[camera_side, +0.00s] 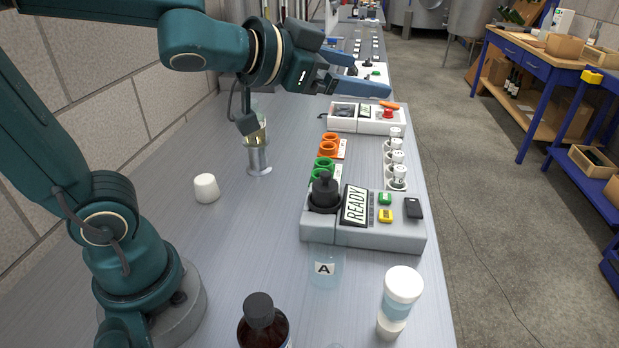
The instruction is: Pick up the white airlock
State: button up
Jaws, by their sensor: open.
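A piece with a wide white cap, pale blue see-through body and narrower white foot stands upright at the front right of the bench; it looks like the white airlock (404,283). My gripper (372,76), with blue fingers, is open and raised over the far part of the bench, well behind and above it. Nothing shows between the fingers. A plain white tapered plug (207,188) stands alone at the left, apart from my gripper.
A grey device with a READY display (354,205) stands mid-bench, with a clear A-labelled vessel (325,269) before it. A brown bottle (262,325) is at the front. Orange rings (329,145), green rings, white-capped vials (397,158) and a red-button box (388,116) lie beyond.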

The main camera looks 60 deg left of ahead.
jog(key=w+d+m+h, duration=0.1)
jog(key=d+m+h, duration=0.1)
jog(key=d+h, duration=0.15)
jog(key=m+g+h, duration=0.8)
jog(key=g+h, duration=0.1)
send_over(395, 308)
jog(key=a, duration=0.3)
notch_tip(395, 308, down, 8)
jog(key=shift+y, duration=0.25)
jog(key=f, duration=0.8)
jog(key=w+f, duration=0.1)
jog(key=f, duration=0.3)
jog(key=shift+d+f, duration=0.1)
jog(key=shift+f, duration=0.1)
jog(key=shift+t, duration=0.3)
jog(key=shift+x, duration=2.55)
grip_shut()
jog(key=shift+r, duration=0.15)
